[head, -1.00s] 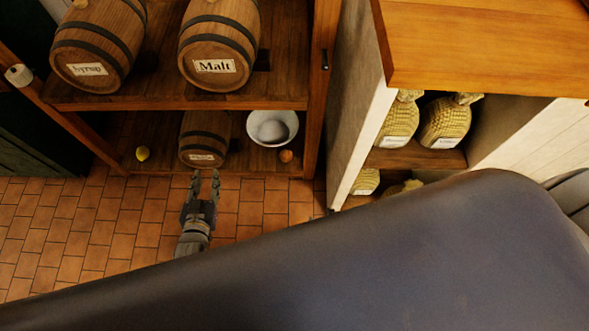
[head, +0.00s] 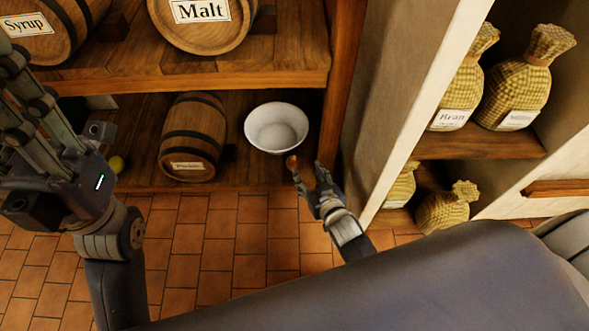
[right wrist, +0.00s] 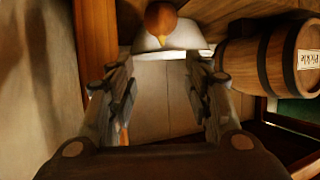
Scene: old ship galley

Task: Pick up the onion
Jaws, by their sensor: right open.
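The onion (head: 292,161) is small and brown and sits on the lower shelf, at its front edge, in front of a white bowl (head: 276,128). In the right wrist view the onion (right wrist: 161,19) shows at the top centre, beyond the fingertips, with the bowl behind it. My right gripper (head: 308,175) is open and empty, its fingers reaching to the onion; one fingertip partly covers it in the head view. My left gripper (head: 30,105) is raised close to the camera at the left, partly cut off by the picture edge; its jaw opening is unclear.
The upper shelf (head: 200,76) overhangs with larger barrels. A wooden post (head: 345,95) stands just right of the onion. The tiled floor (head: 220,240) is clear.

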